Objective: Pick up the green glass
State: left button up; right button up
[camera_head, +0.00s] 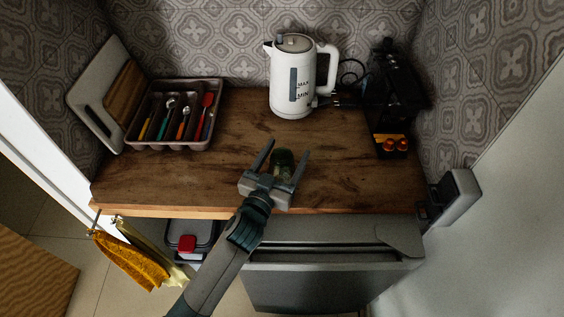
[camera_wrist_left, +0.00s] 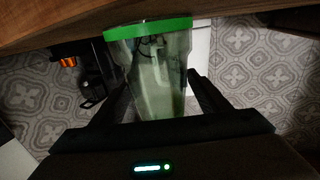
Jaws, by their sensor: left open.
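The green glass (camera_head: 283,160) stands on the wooden counter near its middle. My left gripper (camera_head: 282,158) is open, with one finger on each side of the glass. In the left wrist view the glass (camera_wrist_left: 155,75) is see-through with a bright green band at one end, and it lies between the two dark fingers (camera_wrist_left: 155,100). I cannot tell whether either finger touches it. The lower part of the glass is partly hidden by the gripper in the head view. My right gripper is not in view.
A white kettle (camera_head: 292,85) stands behind the glass. A black coffee machine (camera_head: 388,100) is at the right, and a cutlery tray (camera_head: 150,140) is at the left beside leaning boards (camera_head: 97,100). The wooden counter (camera_head: 200,180) is clear around the glass.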

pick_arm(q)
jog(key=shift+w+d, duration=0.3)
jog(key=shift+w, duration=0.35)
jog(key=c, duration=1.2)
jog(key=shift+c, duration=0.4)
jog(key=shift+r, duration=0.15)
